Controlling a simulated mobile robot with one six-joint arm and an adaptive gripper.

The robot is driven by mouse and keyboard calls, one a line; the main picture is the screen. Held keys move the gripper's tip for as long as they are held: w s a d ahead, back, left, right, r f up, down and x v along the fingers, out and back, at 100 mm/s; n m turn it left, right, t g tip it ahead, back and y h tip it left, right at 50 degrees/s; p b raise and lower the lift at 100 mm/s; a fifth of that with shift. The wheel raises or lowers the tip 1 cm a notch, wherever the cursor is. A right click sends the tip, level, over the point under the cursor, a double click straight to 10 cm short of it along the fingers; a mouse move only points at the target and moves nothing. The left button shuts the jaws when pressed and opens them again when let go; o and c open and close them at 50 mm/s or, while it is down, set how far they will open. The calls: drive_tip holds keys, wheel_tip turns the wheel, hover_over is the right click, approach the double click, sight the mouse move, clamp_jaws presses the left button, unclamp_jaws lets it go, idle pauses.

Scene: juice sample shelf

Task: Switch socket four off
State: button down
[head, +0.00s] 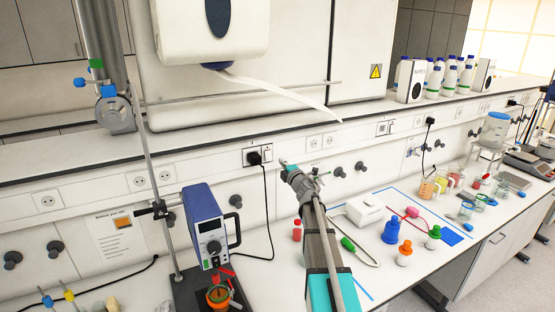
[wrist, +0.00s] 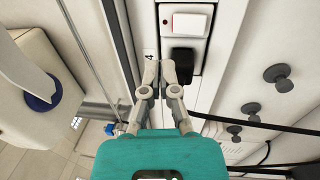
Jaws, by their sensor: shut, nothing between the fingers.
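Socket four (head: 250,152) is on the wall trunking, with a black plug (head: 255,158) in it and a cable hanging down. Its white rocker switch (head: 267,152) is just right of the plug. In the wrist view the switch (wrist: 187,24) shows a small red mark at one end, the black plug (wrist: 184,57) is below it, and the label "4" (wrist: 150,54) is at the left. My gripper (head: 285,164) is shut and empty, right of the socket in the head view. In the wrist view its fingertips (wrist: 160,72) are beside the plug; contact is unclear.
A blue power unit (head: 207,225) and a metal stand (head: 160,180) are left of my arm. A white box (head: 364,210) and several coloured flasks are on the bench to the right. Round black knobs (wrist: 276,74) stick out of the panel. A shelf edge (head: 200,150) runs above the sockets.

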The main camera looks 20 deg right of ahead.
drive_tip(key=shift+s+r, duration=0.15)
drive_tip(key=shift+s, duration=0.85)
drive_tip(key=shift+s+r, duration=0.15)
drive_tip(key=shift+s, duration=0.8)
drive_tip(key=shift+f, duration=0.1)
drive_tip(key=s+a+f+m+g+h+b, duration=0.2)
drive_tip(key=s+a+f+m+g, duration=0.15)
drive_tip(key=f+m, duration=0.3)
drive_tip(key=s+a+f+m+g+h+b, duration=0.25)
drive_tip(key=s+f+m+g, duration=0.2)
drive_tip(key=f, duration=0.35)
drive_tip(key=s+a+f+m+g+h+b, duration=0.2)
drive_tip(key=s+a+f+m+g+b, duration=0.15)
drive_tip(key=f+m, duration=0.3)
drive_tip(key=s+a+f+g+y+b, duration=0.1)
drive_tip(key=s+a+f+g+y, duration=0.2)
drive_tip(key=s+a, duration=0.5)
drive_tip(key=s+a+f+g+y+b, duration=0.2)
drive_tip(key=s+a+f+g, duration=0.3)
drive_tip(key=s+a+f, duration=0.3)
drive_tip(key=shift+s+a+f+m+y, duration=0.2)
drive_tip(key=shift+s+a+m+y, duration=0.25)
drive_tip(key=shift+s+a, duration=0.5)
